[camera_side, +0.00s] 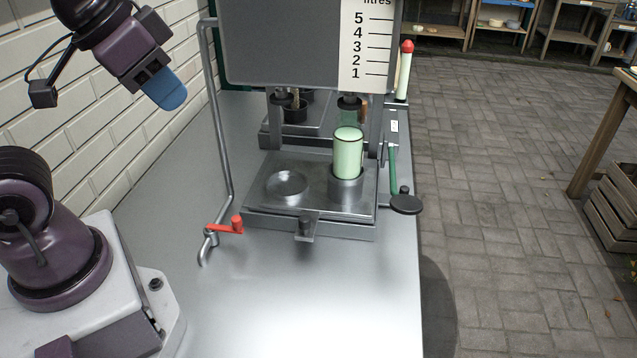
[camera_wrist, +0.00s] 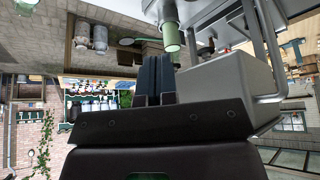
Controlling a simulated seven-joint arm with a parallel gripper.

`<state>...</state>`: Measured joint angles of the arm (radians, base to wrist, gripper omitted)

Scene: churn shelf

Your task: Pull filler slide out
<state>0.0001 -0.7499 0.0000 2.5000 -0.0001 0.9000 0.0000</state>
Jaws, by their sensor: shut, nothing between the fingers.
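The filler slide (camera_side: 313,182) is a flat metal plate at the foot of the filler in the side view, with a short dark handle (camera_side: 306,227) at its front edge. Its left round seat (camera_side: 286,184) is empty. A pale green cylinder (camera_side: 348,155) stands upright in its right seat; a green cylinder also shows in the wrist view (camera_wrist: 172,38). My gripper (camera_side: 172,95), with blue fingers, is high at the upper left, well apart from the slide. In the wrist view its fingers (camera_wrist: 155,72) are close together and hold nothing.
A grey tank (camera_side: 290,45) with a litre scale hangs over the slide. A bent pipe with a red-handled tap (camera_side: 225,226) stands left of it. A green lever with a black disc (camera_side: 405,204) is at the right. The bench (camera_side: 310,300) in front is clear.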

